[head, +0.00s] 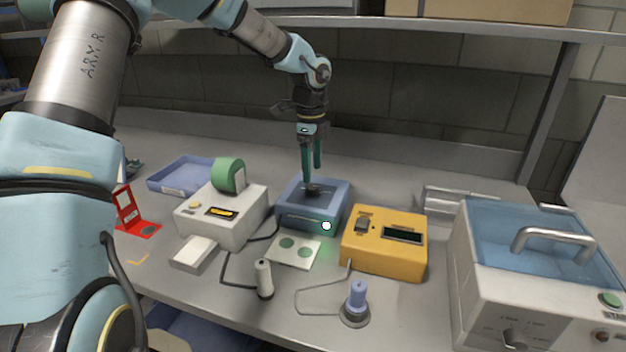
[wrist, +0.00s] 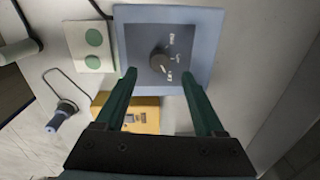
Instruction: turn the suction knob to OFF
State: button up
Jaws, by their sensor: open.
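The blue box (head: 292,217) stands mid-table with a dark knob (head: 313,189) on its top plate. In the wrist view the knob (wrist: 160,62) is a round dark dial on a grey panel, with several small labels to its right that are too small to read. I cannot tell which label it points at. My gripper (head: 311,172) is above the box, pointing down, with its green fingers apart. In the wrist view my gripper (wrist: 158,74) has its fingertips on either side of the knob, with nothing between them; I cannot tell how high above it they are.
A yellow box (head: 384,263) stands right of the blue box, and a white device with a green roll (head: 229,176) stands left. A large white machine (head: 490,260) fills the right.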

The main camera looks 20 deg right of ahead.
aim_at(312, 187)
jog(key=shift+d+f+p, duration=0.1)
jog(key=shift+f+p, duration=0.4)
jog(key=shift+f, duration=2.15)
grip_shut()
